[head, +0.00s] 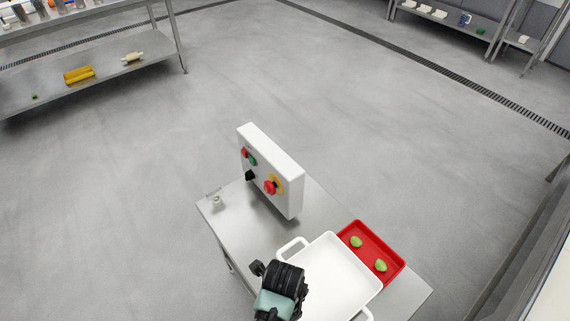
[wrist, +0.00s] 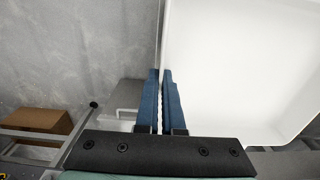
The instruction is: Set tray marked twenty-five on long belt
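A white tray (head: 330,270) with a loop handle at each end is over the steel table at the bottom of the head view. No number shows on it. In the wrist view the white tray (wrist: 240,60) fills the upper right and looks empty. My gripper (head: 283,290) is at the tray's left side in the head view, its fingertips hidden. In the wrist view the blue fingers of my gripper (wrist: 161,85) are close together, one on each side of the tray's thin wall, and look shut on it. No long belt is identifiable.
A red tray (head: 390,244) with two green pieces lies beside the white tray. A white control box (head: 272,170) with buttons stands on the steel table (head: 235,225), near a small metal item (head: 217,202). A cardboard box (wrist: 38,121) shows lower left. The floor beyond is clear.

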